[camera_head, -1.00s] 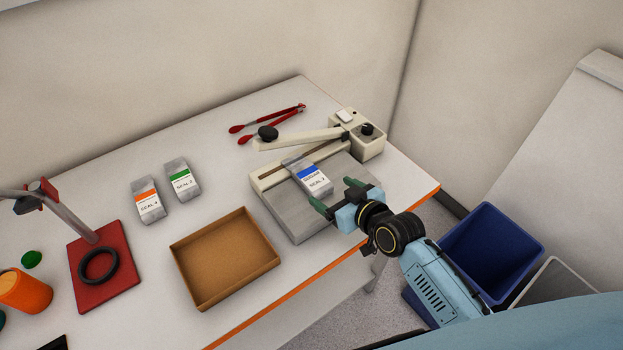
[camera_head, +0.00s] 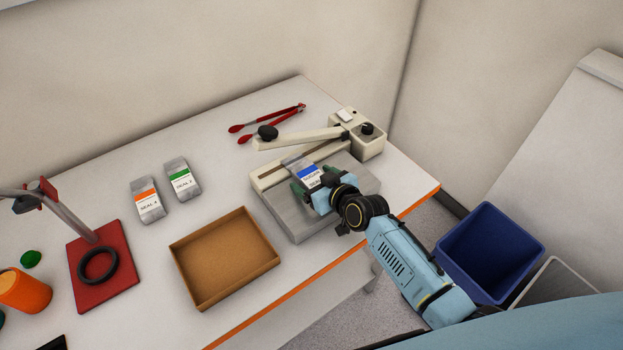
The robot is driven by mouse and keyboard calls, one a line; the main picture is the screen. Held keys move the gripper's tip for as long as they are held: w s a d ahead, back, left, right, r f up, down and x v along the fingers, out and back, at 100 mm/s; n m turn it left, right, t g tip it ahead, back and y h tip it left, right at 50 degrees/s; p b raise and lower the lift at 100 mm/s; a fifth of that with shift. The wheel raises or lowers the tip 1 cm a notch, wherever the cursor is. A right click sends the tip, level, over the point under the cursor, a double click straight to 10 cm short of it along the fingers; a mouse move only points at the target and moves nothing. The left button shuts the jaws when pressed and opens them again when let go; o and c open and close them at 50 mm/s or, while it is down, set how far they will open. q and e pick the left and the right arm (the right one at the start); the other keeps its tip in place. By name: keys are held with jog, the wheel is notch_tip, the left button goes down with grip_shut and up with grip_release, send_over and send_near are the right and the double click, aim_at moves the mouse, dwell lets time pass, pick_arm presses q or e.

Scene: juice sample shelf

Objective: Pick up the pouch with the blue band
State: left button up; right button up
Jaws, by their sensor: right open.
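The pouch with the blue band (camera_head: 307,174) lies on the grey plate of the sealer (camera_head: 297,228), its far end at the sealing bar. My right gripper (camera_head: 308,190) is open over the near part of this pouch, with a green finger on its left side. The other finger and the pouch's near end are partly hidden by the gripper. I cannot tell whether the fingers touch the pouch. My left gripper is not in view.
Pouches with an orange band (camera_head: 148,206) and a green band (camera_head: 182,179) lie left of the sealer. A cardboard tray (camera_head: 224,214) sits in front of them. Red tongs (camera_head: 270,121) lie behind the sealer's raised arm (camera_head: 300,138). A red stand (camera_head: 118,285) is at left; a blue bin (camera_head: 490,250) is at right.

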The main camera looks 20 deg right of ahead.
jog(key=c, duration=1.2)
